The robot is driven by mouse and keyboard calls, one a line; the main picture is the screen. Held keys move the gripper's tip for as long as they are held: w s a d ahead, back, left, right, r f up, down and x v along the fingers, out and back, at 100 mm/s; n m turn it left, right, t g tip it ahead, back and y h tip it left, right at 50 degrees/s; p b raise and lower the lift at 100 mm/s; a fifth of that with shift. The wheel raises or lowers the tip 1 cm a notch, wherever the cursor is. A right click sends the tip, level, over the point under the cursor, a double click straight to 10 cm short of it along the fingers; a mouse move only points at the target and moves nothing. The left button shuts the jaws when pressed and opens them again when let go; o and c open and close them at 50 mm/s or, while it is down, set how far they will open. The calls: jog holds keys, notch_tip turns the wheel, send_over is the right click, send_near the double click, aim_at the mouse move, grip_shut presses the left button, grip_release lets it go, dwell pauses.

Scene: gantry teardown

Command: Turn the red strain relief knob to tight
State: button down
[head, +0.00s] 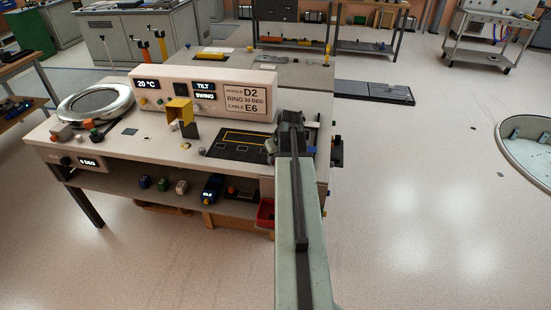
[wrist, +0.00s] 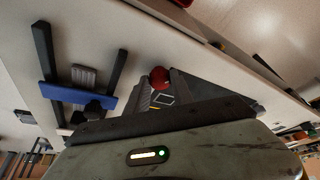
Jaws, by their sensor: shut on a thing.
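The red knob (wrist: 160,77) shows in the wrist view as a small round red cap, right at the tips of my gripper (wrist: 165,88). The dark jaws are shut on it. Which way the knob is turned cannot be told, as no marking on it is readable. In the head view my arm reaches to the right end of the workbench (head: 230,158), and my gripper (head: 290,122) is at that end. The red knob is hidden there behind my arm.
In the wrist view a blue bar (wrist: 62,96) between two dark posts stands left of my gripper, with a ribbed grey block (wrist: 84,75) beside it. In the head view a console (head: 205,95) and a yellow bracket (head: 179,111) stand left of my arm.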

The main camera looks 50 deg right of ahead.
jog(key=m+h, duration=0.1)
jog(key=m, duration=0.1)
jog(key=m+g+h, duration=0.1)
jog(key=m, duration=0.2)
jog(key=shift+w+a+m, duration=0.15)
jog(key=shift+m, duration=0.15)
jog(key=m+g, duration=0.1)
jog(key=m, duration=0.1)
jog(key=m+g+h, duration=0.1)
jog(key=m, duration=0.2)
jog(key=shift+w, duration=0.1)
jog(key=shift+m, duration=0.3)
jog(key=c, duration=1.1)
grip_release()
jog(key=shift+r, duration=0.1)
